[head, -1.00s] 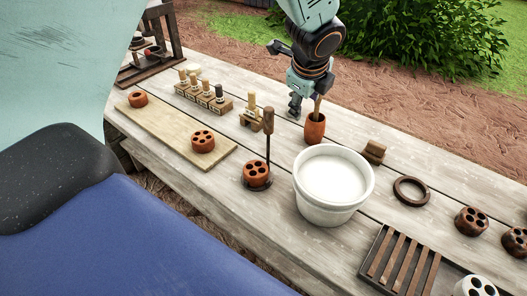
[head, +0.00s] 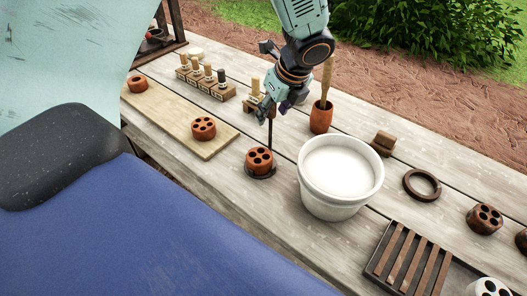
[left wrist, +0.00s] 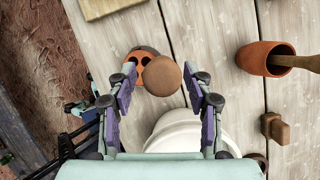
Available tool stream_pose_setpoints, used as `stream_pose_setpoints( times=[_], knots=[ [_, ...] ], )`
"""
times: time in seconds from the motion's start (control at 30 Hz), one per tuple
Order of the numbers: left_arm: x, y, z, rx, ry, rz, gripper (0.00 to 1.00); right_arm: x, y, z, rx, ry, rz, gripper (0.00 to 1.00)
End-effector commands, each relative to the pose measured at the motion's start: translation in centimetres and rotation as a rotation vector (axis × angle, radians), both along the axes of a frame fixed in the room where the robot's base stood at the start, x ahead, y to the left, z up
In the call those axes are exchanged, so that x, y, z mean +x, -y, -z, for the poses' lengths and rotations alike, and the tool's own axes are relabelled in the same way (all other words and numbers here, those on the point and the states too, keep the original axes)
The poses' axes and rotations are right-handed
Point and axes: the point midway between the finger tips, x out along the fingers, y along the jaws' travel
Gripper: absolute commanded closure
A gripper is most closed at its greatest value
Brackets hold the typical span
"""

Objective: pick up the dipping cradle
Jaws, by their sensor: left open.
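The dipping cradle (head: 269,136) stands upright on the table in the head view, a thin dark rod rising from a dark round base. A reddish clay piece with several holes (head: 258,160) sits on its base. My left gripper (head: 273,108) is open around the upper end of the rod, which it hides in the head view. In the left wrist view the cradle's round brown top (left wrist: 163,76) lies between the two open fingers (left wrist: 168,82), with gaps on both sides. The clay piece shows partly behind it. My right gripper is not in view.
A white bucket of pale liquid (head: 340,172) stands just right of the cradle. A clay cup with a wooden-handled tool (head: 321,117) is behind. A board with clay pieces (head: 178,125) lies left; a slatted rack (head: 382,252) and dark ring (head: 422,185) lie right.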

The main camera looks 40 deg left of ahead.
Motion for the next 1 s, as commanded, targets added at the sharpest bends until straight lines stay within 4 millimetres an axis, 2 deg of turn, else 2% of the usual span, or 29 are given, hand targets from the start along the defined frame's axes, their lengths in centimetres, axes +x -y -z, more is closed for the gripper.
stream_pose_setpoints(
  times=[0.1,0.37,0.9,1.0],
  knots=[
    [0.20,-0.40,0.98,-0.001,0.001,-0.001,0.48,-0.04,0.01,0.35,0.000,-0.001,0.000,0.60],
    [0.35,-0.47,1.04,-0.001,0.002,0.001,0.48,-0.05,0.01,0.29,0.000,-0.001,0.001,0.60],
    [0.34,-0.45,1.01,-0.001,0.002,0.000,0.94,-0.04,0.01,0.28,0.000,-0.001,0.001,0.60],
    [0.34,-0.46,1.00,-0.001,0.002,0.001,1.00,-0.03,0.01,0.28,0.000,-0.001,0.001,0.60]
  ],
)
